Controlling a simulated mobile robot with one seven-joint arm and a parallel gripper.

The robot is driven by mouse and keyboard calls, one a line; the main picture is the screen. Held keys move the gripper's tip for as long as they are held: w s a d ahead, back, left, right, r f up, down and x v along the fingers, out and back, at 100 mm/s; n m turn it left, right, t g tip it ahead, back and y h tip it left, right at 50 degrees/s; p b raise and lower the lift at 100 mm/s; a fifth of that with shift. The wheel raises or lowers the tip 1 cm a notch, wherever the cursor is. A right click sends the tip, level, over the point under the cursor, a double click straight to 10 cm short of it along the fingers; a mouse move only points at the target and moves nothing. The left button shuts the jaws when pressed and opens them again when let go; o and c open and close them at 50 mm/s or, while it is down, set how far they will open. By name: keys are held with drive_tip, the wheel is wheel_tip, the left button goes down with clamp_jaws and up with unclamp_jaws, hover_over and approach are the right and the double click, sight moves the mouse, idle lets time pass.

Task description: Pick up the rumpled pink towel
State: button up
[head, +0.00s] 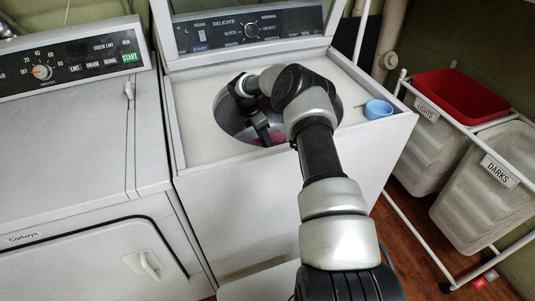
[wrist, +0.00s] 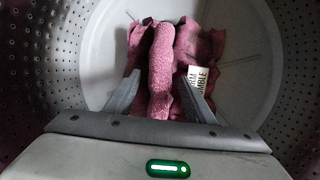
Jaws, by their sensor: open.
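The rumpled pink towel (wrist: 161,62) lies at the bottom of the washer drum, with a raised fold running up its middle and a white printed label (wrist: 201,80) on its right side. In the head view only a small pink patch of it (head: 277,136) shows through the washer opening. My gripper (wrist: 160,103) is open inside the drum. Its two fingers appear on either side of the towel's raised fold in the wrist view. I cannot tell whether they touch it. In the head view my gripper is partly hidden by the drum rim.
The perforated drum wall (wrist: 277,50) surrounds my gripper closely. A blue cup (head: 378,109) stands on the washer top (head: 200,125), right of the opening. A dryer (head: 65,160) is at left. At right, a rack holds hampers (head: 490,190) and a red basket (head: 460,95).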

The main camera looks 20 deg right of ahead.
drive_tip(key=shift+r, duration=0.1)
clamp_jaws()
